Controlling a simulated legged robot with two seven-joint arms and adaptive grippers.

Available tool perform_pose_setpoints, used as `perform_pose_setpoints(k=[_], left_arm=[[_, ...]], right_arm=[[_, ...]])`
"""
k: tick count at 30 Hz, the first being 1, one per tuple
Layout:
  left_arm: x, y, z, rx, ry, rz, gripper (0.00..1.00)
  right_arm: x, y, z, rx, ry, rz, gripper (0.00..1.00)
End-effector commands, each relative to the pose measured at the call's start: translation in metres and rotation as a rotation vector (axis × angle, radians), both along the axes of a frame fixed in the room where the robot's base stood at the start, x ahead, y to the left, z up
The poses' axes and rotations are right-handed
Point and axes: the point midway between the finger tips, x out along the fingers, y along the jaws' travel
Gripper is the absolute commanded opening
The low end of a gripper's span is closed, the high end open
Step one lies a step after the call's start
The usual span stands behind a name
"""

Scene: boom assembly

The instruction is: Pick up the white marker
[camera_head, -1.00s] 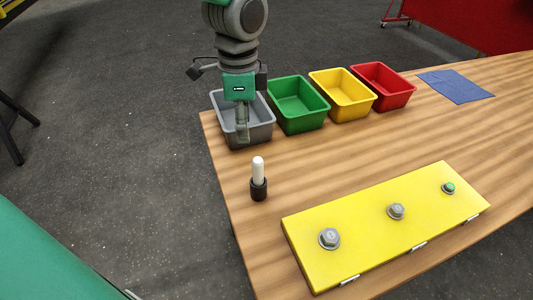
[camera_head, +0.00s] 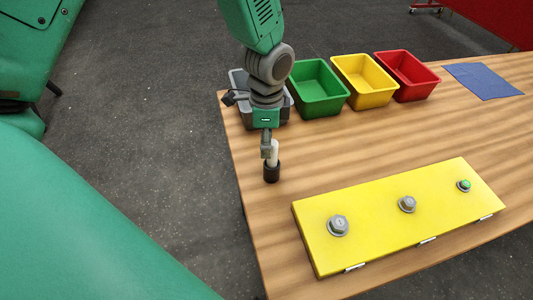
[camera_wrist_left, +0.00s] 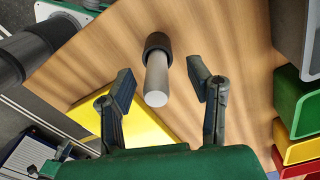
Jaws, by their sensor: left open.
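The white marker (camera_head: 273,153) stands upright in a black holder (camera_head: 272,172) near the left end of the wooden table. My left gripper (camera_head: 267,146) is at the marker in the head view and partly covers it. In the left wrist view the open fingers (camera_wrist_left: 162,86) are on either side of the marker's white end (camera_wrist_left: 156,85), with gaps on both sides. The black holder (camera_wrist_left: 158,42) shows beyond it.
Behind the marker are a grey bin (camera_head: 238,80), partly hidden by my left arm, and green (camera_head: 320,101), yellow (camera_head: 366,88) and red (camera_head: 409,80) bins. A yellow panel with bolts (camera_head: 375,230) lies in front, right. A blue cloth (camera_head: 483,80) lies far right.

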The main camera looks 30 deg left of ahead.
Motion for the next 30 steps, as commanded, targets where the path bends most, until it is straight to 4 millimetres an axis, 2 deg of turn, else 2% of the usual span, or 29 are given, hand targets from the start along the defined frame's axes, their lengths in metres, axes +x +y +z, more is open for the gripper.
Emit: perform_pose_setpoints(k=[4,11,12,14,15,16,30], left_arm=[[0.000,-0.005,-0.015,0.005,-0.001,-0.004,0.46],[0.000,0.003,-0.018,-0.003,-0.002,-0.001,0.46],[0.000,0.004,-0.019,-0.005,-0.002,-0.001,0.43],[0.000,0.007,-0.019,-0.008,-0.001,-0.001,0.22],[0.000,0.008,-0.020,-0.008,-0.002,-0.001,0.07],[0.000,0.009,-0.020,-0.009,-0.001,0.000,0.00],[-0.001,0.002,-0.019,0.000,0.004,-0.002,0.00]], right_arm=[[0.000,-0.001,0.002,-0.001,0.000,-0.002,0.40],[0.000,-0.001,0.001,-0.001,0.000,-0.002,0.40],[0.000,-0.001,0.001,-0.001,0.000,-0.002,0.40],[0.000,-0.001,0.001,-0.001,0.000,-0.002,0.40],[0.000,-0.001,0.001,-0.001,0.000,-0.002,0.40],[0.000,-0.001,0.001,-0.001,0.000,-0.002,0.40],[0.000,-0.001,0.001,-0.001,0.000,-0.001,0.40]])
